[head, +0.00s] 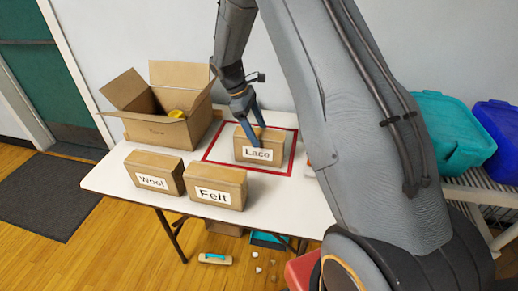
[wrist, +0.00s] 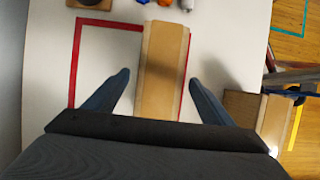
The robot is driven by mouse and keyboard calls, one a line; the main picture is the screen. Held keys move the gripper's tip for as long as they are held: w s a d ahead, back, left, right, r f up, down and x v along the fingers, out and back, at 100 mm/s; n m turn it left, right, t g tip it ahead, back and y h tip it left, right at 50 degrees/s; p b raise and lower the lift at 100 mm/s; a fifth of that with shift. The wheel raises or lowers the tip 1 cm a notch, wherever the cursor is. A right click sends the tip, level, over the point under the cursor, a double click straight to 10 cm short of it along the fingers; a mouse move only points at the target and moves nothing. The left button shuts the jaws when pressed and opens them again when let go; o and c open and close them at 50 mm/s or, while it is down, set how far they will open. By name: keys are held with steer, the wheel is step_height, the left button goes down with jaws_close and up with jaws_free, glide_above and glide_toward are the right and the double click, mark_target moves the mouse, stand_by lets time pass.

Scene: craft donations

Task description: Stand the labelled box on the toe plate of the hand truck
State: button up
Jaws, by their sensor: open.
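A brown box labelled Lace (head: 273,155) stands on the white table inside a red taped outline (head: 227,168). My gripper (head: 259,133) is over this box with its jaws open. In the wrist view, the fingers of my gripper (wrist: 158,80) are apart on either side of the Lace box (wrist: 163,70). Two similar boxes, Wool (head: 155,173) and Felt (head: 216,187), stand near the table's front edge. I cannot clearly make out the hand truck or its toe plate.
An open carton (head: 158,130) with a yellow item in it stands at the table's back left. A teal bin (head: 453,130) and a blue bin (head: 500,130) sit on a rack at right. A brush-like item (head: 215,259) lies on the floor.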

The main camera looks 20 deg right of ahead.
mark_target(264, 145)
steer(key=shift+p+x, duration=1.45)
steer(key=shift+x, duration=2)
steer(key=shift+w+a, duration=0.1)
steer(key=shift+w, duration=0.05)
steer(key=shift+c, duration=0.3)
steer(key=c, duration=1.5)
